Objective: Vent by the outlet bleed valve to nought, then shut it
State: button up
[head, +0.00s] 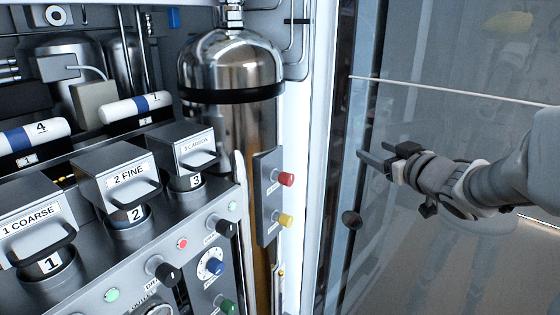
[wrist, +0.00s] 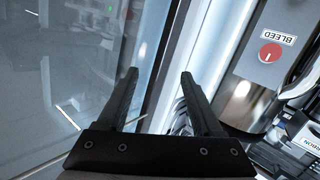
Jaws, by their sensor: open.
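A red knob (head: 286,179) sticks out from a grey side plate (head: 264,200) beside the steel cylinder. In the wrist view, a red knob (wrist: 270,53) with a pale mark sits under a label reading BLEED, at the upper right. It looks like the same knob, though its label is too small to read in the head view. A label partly reading OUTLET shows at the bottom edge of the head view. My gripper (head: 360,154) is open and empty, to the right of the plate and apart from it. Its fingers (wrist: 158,74) also show in the wrist view. I cannot read any pressure gauge.
A yellow knob (head: 285,220) sits below the red one. The steel cylinder (head: 230,65) stands behind the plate. The front panel carries black knobs (head: 168,273), a blue knob (head: 214,267) and lamps. A glass pane (head: 450,130) stands at the right, near my gripper.

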notch_tip(320, 180, down, 4)
jog(key=a+n+g+y, duration=0.2)
jog(key=y, duration=0.3)
jog(key=n+g+y, duration=0.2)
jog(key=g+y, duration=0.2)
jog(key=y, duration=0.2)
send_near(292, 179)
jog(key=x, duration=0.9)
jog(key=shift+a, duration=0.15)
grip_shut()
